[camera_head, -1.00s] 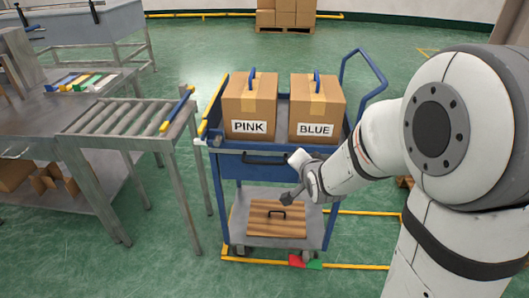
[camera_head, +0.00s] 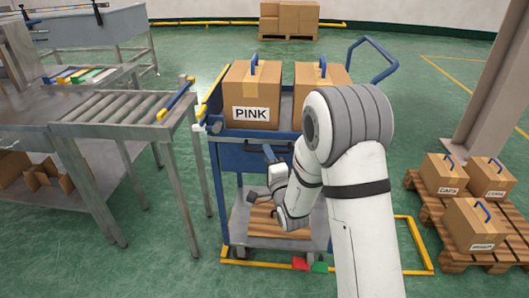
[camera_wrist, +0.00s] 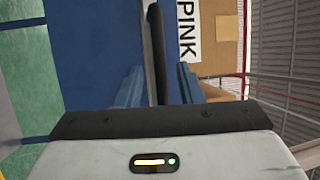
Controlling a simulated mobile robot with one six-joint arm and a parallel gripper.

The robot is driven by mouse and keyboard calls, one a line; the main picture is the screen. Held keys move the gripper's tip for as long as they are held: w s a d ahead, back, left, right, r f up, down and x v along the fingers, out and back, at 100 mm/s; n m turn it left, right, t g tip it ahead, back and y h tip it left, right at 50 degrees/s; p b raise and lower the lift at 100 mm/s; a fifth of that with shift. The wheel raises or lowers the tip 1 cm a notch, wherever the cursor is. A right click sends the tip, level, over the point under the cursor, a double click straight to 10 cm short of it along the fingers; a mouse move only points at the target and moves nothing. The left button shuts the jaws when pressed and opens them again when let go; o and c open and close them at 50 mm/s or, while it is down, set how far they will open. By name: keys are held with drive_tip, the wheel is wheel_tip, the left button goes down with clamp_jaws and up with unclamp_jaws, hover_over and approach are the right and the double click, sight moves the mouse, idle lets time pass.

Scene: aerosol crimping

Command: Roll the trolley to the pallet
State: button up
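The blue trolley (camera_head: 232,158) stands beside the roller table, with a PINK box (camera_head: 251,95) and a second box (camera_head: 318,78) on its top. My arm hides the second box's label. A wooden lid with a handle (camera_head: 262,222) lies on the lower shelf. My gripper (camera_head: 269,153) is at the trolley's front; the wrist view shows its two blue fingers (camera_wrist: 158,85) apart, with a black handle bar (camera_wrist: 154,40) between them and gaps on both sides. One pallet (camera_head: 432,212) with several boxes is at the right; another pallet (camera_head: 288,37) with stacked boxes is at the back.
The roller table (camera_head: 118,108) stands close on the trolley's left. A grey pillar (camera_head: 497,95) rises behind the right pallet. Yellow floor lines (camera_head: 415,245) surround the trolley, with red and green marks (camera_head: 300,263) at its front. Green floor behind the trolley is clear.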

drive_tip(key=shift+x, duration=1.4)
drive_tip(key=shift+c, duration=0.4)
clamp_jaws()
